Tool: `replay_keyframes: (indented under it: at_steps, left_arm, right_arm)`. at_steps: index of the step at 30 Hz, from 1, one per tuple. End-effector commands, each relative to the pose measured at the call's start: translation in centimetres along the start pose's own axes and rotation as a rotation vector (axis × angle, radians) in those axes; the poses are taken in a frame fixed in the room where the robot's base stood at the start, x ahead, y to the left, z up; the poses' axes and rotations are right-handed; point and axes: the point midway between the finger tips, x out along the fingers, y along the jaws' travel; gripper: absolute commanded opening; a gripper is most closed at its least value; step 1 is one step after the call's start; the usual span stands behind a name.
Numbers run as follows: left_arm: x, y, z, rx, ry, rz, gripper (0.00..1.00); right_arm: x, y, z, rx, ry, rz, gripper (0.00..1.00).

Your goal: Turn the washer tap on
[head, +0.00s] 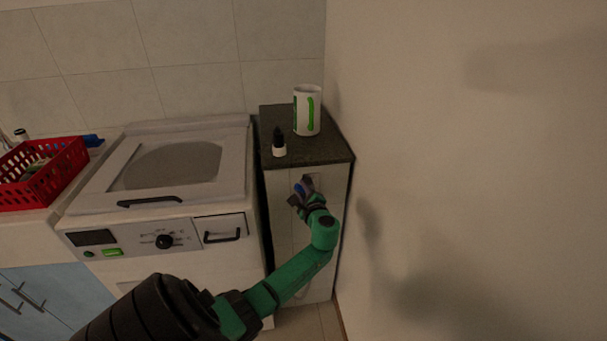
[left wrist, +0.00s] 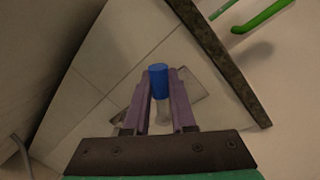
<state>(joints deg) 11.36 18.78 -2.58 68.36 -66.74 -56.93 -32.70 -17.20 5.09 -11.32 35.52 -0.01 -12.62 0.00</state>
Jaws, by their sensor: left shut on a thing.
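The washer tap has a blue handle (head: 299,188) and sits on the pale front panel of the narrow cabinet, right of the washer. My left gripper (head: 302,195) reaches up to it from below. In the left wrist view, the blue handle (left wrist: 158,80) stands between the two purple fingers of my left gripper (left wrist: 159,74), which is shut on it. A pale part of the tap shows below the handle, partly hidden by the fingers. My right gripper is not in view.
A washer (head: 165,242) stands to the left. On the cabinet's dark top (head: 300,153) are a white and green canister (head: 307,112) and a small dark-capped bottle (head: 279,145). A red basket (head: 62,180) is far left. A bare wall (head: 430,150) is close on the right.

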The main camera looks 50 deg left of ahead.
Motion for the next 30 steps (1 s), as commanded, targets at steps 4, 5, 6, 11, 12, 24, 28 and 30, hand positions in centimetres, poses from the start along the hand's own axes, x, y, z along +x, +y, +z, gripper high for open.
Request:
replay_keyframes:
  at_steps: [4, 5, 6, 11, 12, 24, 28, 30]
  left_arm:
    - [-0.2, -0.9, -0.1, 0.136, -0.023, -0.001, 0.0]
    - [-0.2, -1.0, -0.1, 0.165, -0.029, -0.001, 0.0]
    - [-0.3, -1.1, -0.1, 0.202, -0.037, -0.001, 0.0]
    - [-0.4, -1.8, -0.3, 0.351, -0.067, -0.001, 0.0]
    - [-0.4, -2.0, -0.4, 0.388, -0.074, -0.001, 0.0]
    - [-0.7, -3.2, -1.4, 0.731, -0.143, -0.001, 0.0]
    - [-0.8, -3.5, -1.7, 0.812, -0.159, -0.001, 0.0]
    - [-0.8, -3.6, -1.9, 0.848, -0.165, -0.001, 0.0]
  right_arm:
    - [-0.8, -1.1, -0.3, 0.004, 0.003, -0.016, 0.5]
    - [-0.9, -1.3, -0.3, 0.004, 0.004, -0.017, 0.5]
    - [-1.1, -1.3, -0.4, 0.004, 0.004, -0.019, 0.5]
    - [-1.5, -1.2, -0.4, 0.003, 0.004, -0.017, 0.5]
    - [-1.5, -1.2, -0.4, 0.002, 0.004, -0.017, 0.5]
    - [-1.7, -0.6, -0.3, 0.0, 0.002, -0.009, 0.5]
    - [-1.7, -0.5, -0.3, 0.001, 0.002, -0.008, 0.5]
    - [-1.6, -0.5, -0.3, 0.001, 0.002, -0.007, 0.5]
